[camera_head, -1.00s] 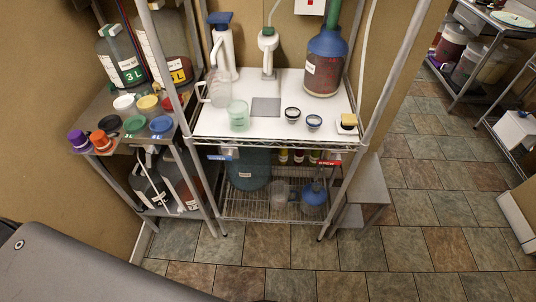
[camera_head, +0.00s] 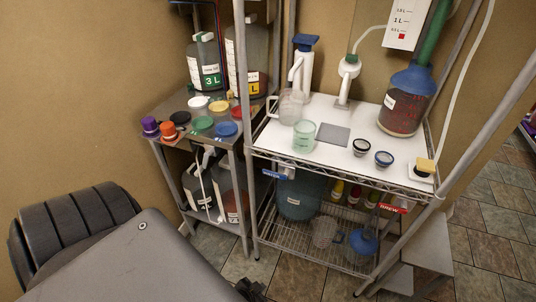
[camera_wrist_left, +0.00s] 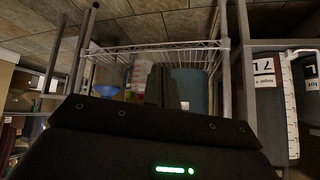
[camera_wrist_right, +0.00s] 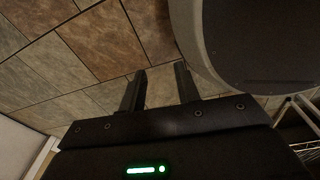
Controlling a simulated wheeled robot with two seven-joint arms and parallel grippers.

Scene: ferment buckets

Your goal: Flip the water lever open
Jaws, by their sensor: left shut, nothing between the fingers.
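A small blue piece with faint lettering (camera_head: 274,175), likely the water lever, sits at the front left edge of the white-topped rack beside a small pale fitting. Its exact pose is too small to tell. A similar red piece (camera_head: 393,208) sits at the front right edge. My left gripper (camera_head: 250,289) shows only as a dark tip at the bottom edge of the head view, apart from and below the blue piece. In the left wrist view its fingers (camera_wrist_left: 163,85) are together and empty. My right gripper (camera_wrist_right: 159,88) has its fingers apart and empty, over the floor.
The wire rack's white top (camera_head: 280,135) carries jugs, a green beaker (camera_head: 304,136) and a blue-topped carboy (camera_head: 405,100). A metal side shelf (camera_head: 180,107) with bottles and coloured caps stands left. Rack posts flank the front. Floor in front is partly clear.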

